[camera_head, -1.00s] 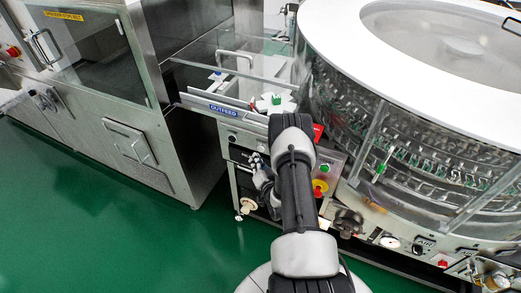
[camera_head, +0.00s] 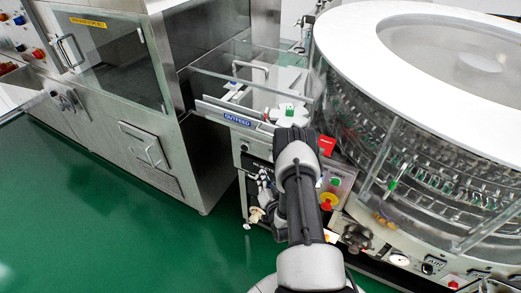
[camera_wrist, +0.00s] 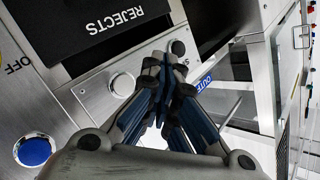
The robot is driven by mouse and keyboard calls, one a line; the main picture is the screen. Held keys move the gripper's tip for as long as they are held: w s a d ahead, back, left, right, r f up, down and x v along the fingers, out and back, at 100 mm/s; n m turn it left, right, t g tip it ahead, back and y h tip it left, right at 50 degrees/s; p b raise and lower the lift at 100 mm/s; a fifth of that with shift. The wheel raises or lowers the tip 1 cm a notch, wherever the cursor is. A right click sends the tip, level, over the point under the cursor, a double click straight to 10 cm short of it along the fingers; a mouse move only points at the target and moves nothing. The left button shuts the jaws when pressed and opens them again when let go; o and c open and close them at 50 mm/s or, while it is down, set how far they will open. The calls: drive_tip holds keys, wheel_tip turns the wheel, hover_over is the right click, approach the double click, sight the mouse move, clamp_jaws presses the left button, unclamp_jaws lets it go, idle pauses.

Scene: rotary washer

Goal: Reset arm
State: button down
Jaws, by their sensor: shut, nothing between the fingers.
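My arm rises through the middle of the head view, in front of the outfeed panel. In the wrist view my gripper (camera_wrist: 172,92) is shut, its blue-padded fingers together with nothing between them. It faces a metal panel with a black plate (camera_wrist: 110,25) marked REJECTS and a blue button (camera_wrist: 33,151). In the head view the fingers cannot be made out clearly beside and behind the arm.
The round washer (camera_head: 430,130) with its white lid stands at the right. A steel cabinet (camera_head: 150,150) stands at the left. The blue OUTFEED sign (camera_head: 237,119) and a red emergency button (camera_head: 326,206) are close to my arm. Green floor (camera_head: 90,220) is clear at lower left.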

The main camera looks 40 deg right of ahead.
drive_tip(key=shift+r, duration=0.1)
drive_tip(key=w+a+r+n+g+y, duration=0.1)
drive_tip(key=w+a+r+n, duration=0.15)
drive_tip(key=r, duration=0.45)
drive_tip(key=w+a+r+n+g+y, duration=0.1)
drive_tip(key=w+a+r+g, duration=0.1)
drive_tip(key=w+r, duration=0.35)
drive_tip(key=w+a+r+n+g+y, duration=0.1)
drive_tip(key=a+r+n, duration=0.15)
drive_tip(key=r, duration=0.65)
drive_tip(key=s+a+r+n+g, duration=0.1)
drive_tip(key=s+a+r+g, duration=0.1)
drive_tip(key=s+a+r, duration=0.65)
drive_tip(key=s+a+r+n+g+y, duration=0.1)
drive_tip(key=s+a, duration=0.3)
drive_tip(key=s, duration=0.5)
drive_tip(key=s+a+r+n+g+y, duration=0.1)
drive_tip(key=s+a+r, duration=0.3)
drive_tip(key=s, duration=0.5)
drive_tip(key=s+a+r+n+g+y, duration=0.1)
drive_tip(key=s+a+r+n+g, duration=0.1)
drive_tip(key=s+a, duration=0.4)
drive_tip(key=s+r, duration=0.1)
drive_tip(key=s, duration=0.1)
drive_tip(key=shift+s+r+n+g, duration=0.15)
drive_tip(key=shift+s+n+g, duration=0.15)
drive_tip(key=shift+s+n, duration=0.1)
